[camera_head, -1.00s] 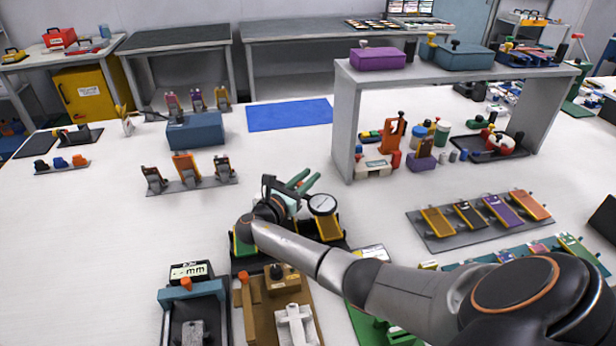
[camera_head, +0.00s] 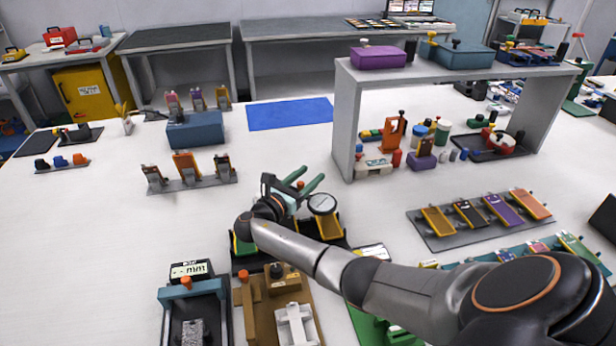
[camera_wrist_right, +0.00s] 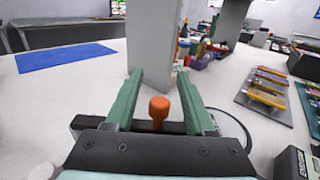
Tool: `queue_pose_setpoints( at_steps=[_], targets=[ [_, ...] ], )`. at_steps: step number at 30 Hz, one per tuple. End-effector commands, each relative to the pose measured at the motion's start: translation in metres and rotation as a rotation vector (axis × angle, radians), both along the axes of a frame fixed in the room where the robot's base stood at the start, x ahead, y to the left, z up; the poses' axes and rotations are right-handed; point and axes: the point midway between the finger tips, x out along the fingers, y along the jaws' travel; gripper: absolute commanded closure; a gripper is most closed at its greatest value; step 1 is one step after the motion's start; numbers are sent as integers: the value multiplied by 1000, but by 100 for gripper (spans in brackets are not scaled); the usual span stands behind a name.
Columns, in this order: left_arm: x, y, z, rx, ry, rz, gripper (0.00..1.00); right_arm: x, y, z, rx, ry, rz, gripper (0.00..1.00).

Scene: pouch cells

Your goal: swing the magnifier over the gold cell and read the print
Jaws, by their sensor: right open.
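The magnifier (camera_head: 322,203), a round pale lens in a dark rim, is over the upper part of a gold cell (camera_head: 328,226) on a dark stand in the head view. The print cannot be read at this size. My right gripper (camera_head: 307,181) is just left of and behind the lens, its two green fingers apart. In the right wrist view an orange knob (camera_wrist_right: 159,108) stands between the open fingers (camera_wrist_right: 160,78), with a gap on each side. A dark curved rim shows right of the fingers there. My left gripper is not in view.
A grey shelf (camera_head: 345,125) stands behind and right of my right gripper. A rack of coloured cells (camera_head: 437,238) is to the right. A brown fixture (camera_head: 256,320) and a gauge (camera_head: 190,270) are in front.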

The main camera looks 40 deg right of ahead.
Motion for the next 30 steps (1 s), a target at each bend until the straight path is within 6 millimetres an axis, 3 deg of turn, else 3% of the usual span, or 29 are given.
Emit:
queue_pose_setpoints(
  at_steps=[5,15,21,30],
  targets=[
    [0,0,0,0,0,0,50,-2,12,-1,2,0,3,45],
    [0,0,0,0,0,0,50,-17,82,-1,3,0,4,45],
    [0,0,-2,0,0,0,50,-24,112,-1,2,0,2,45],
    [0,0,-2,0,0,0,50,-26,123,0,0,0,0,45]
  ],
)
